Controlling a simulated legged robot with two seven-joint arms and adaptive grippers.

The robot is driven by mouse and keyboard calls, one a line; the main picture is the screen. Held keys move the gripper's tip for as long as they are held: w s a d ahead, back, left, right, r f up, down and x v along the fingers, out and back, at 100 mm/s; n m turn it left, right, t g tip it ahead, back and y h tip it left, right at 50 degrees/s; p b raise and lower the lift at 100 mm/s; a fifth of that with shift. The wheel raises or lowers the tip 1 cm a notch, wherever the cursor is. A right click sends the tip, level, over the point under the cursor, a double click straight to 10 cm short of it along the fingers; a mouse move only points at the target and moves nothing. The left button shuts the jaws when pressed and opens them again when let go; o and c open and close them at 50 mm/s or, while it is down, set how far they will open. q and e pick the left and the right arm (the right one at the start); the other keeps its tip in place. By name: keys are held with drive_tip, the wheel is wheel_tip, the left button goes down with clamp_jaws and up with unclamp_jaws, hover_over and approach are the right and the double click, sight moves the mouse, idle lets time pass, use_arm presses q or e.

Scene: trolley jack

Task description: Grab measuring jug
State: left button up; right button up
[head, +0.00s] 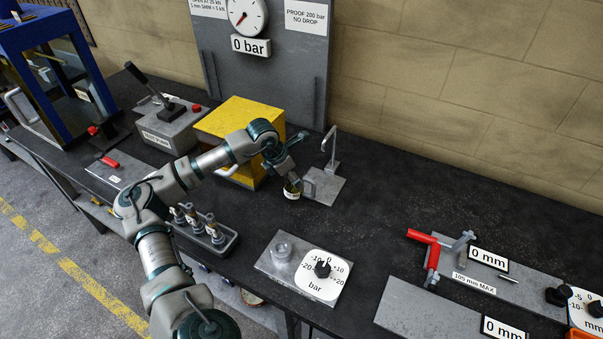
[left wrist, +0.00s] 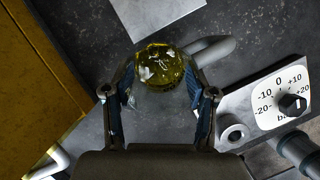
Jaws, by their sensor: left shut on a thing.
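The measuring jug (head: 292,191) is a small vessel with yellow liquid, beside the grey plate with the bent metal spout. In the left wrist view the jug (left wrist: 160,66) shows from above, its yellow contents between the two fingers and a grey handle (left wrist: 213,49) out to the right. My left gripper (head: 288,178) reaches down to it from above and is shut on it, and its fingers also show in the left wrist view (left wrist: 160,92). The jug's lower side is hidden, so I cannot tell whether it touches the bench. My right gripper is not in view.
A yellow box (head: 240,122) stands left of the jug. The spout stand (head: 327,187) is just behind and right. A dial plate marked bar (head: 318,275) lies in front, and a tray of small fittings (head: 205,233) at front left.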

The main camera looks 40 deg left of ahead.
sight(287, 189)
use_arm(q)
drive_tip(key=shift+s, duration=0.85)
drive_tip(key=shift+s+r, duration=0.2)
drive_tip(key=shift+s, duration=0.8)
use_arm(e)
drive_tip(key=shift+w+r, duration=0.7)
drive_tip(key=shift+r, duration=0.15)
use_arm(q)
drive_tip(key=shift+s, duration=0.1)
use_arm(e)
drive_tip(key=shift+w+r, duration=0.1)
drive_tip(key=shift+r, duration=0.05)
